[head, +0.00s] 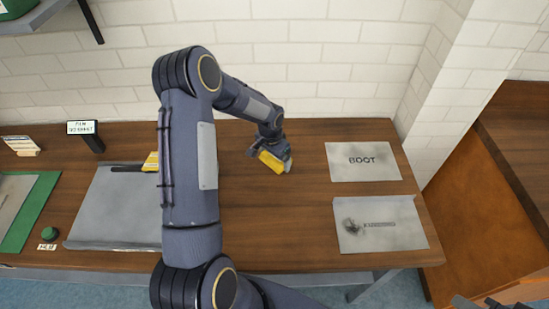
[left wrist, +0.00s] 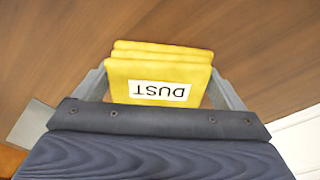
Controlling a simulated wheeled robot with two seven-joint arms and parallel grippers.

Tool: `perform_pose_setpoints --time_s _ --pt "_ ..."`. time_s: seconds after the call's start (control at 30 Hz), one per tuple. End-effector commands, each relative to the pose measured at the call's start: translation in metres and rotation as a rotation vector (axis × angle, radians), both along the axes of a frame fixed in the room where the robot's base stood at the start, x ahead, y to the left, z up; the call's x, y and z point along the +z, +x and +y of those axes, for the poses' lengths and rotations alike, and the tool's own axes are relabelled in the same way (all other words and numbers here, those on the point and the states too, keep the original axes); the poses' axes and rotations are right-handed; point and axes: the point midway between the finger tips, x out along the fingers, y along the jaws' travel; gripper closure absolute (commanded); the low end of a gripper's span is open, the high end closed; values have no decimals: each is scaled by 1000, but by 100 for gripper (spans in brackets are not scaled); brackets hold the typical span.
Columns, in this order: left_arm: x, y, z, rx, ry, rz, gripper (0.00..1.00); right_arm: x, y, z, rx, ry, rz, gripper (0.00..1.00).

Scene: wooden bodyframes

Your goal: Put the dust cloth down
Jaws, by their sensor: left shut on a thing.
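The dust cloth (head: 272,162) is a folded yellow cloth with a white label reading DUST. My left gripper (head: 270,153) is shut on it over the middle of the wooden bench, left of the BOOT mat. In the left wrist view the cloth (left wrist: 160,72) sits between the two grey fingers, its label upside down. Wood shows beyond it. I cannot tell whether the cloth touches the bench top. A dark part at the bottom right edge of the head view may be my right gripper (head: 490,303); its fingers are not clear.
The bench (head: 300,215) is clear around the cloth. A BOOT mat (head: 364,173) and another pale mat (head: 385,238) with a small grey item lie to the right. A grey mat (head: 112,215), a small display (head: 82,128) and a green mat (head: 38,205) are left.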

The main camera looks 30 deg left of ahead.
Motion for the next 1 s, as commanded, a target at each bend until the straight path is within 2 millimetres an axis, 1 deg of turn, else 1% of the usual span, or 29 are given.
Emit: perform_pose_setpoints --time_s 0.17,0.2,0.27,0.5,0.6,0.67,0.77,1.0 --pt "-4 0 0 0 0 0 31 -4 0 0 0 0 0 76" --pt "-3 0 0 0 0 0 7 -3 0 0 0 0 0 76" --pt "-2 0 0 0 0 0 0 -3 0 0 0 0 0 76" --pt "-2 0 -1 -1 -1 1 0 -2 0 0 0 0 0 76" --pt "3 0 -1 0 -1 0 0 3 0 0 0 0 0 76" --pt "6 0 0 0 0 -2 0 -1 0 0 0 0 -1 76" --pt "23 -1 1 1 1 -5 0 -5 0 0 0 0 0 76" --pt "76 -8 2 1 2 -6 0 -12 0 0 0 0 0 76"
